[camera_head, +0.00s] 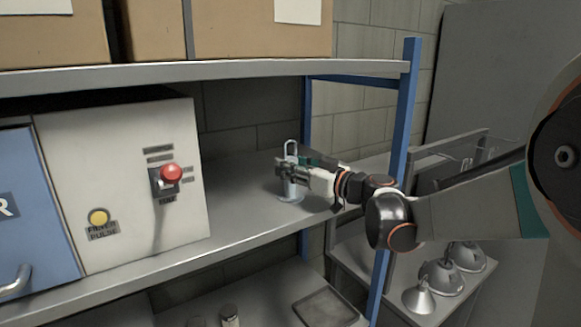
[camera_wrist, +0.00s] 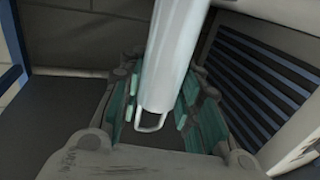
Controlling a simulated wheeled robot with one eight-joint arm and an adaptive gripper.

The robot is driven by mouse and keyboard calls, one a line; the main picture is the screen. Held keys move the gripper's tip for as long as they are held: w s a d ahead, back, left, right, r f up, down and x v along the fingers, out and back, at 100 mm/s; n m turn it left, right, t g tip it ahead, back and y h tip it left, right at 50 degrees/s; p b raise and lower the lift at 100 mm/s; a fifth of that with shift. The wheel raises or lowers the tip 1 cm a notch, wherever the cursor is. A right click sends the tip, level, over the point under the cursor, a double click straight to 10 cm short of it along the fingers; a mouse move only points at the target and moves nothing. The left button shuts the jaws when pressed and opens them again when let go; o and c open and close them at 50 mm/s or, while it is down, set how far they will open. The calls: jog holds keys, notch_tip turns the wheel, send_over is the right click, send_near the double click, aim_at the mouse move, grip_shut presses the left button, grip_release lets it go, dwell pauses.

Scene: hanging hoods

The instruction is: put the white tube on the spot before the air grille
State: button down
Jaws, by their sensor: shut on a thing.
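The white tube (camera_head: 290,188) is upright at the shelf's right part, with a wire loop at its top. A pale disc shows at its foot; I cannot tell whether the tube touches it or the shelf. My gripper (camera_head: 291,172) reaches in from the right and is shut around the tube. In the wrist view the tube (camera_wrist: 170,62) runs between the fingers of my gripper (camera_wrist: 160,100), its loop end towards the camera. The air grille (camera_wrist: 265,78) shows as dark slats at the right of the wrist view. It is not visible in the head view.
A white cabinet (camera_head: 120,180) with a red button (camera_head: 171,173) stands left on the grey shelf (camera_head: 235,232). An upper shelf (camera_head: 200,72) with cardboard boxes (camera_head: 255,30) hangs above. A blue post (camera_head: 398,140) stands right of my gripper. Metal hoods (camera_head: 440,275) stand lower right.

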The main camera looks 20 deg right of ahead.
jog(key=c, duration=1.3)
grip_release()
jog(key=shift+f, duration=0.1)
jog(key=shift+c, duration=0.2)
jog(key=shift+o, duration=0.8)
jog(key=v, duration=1.2)
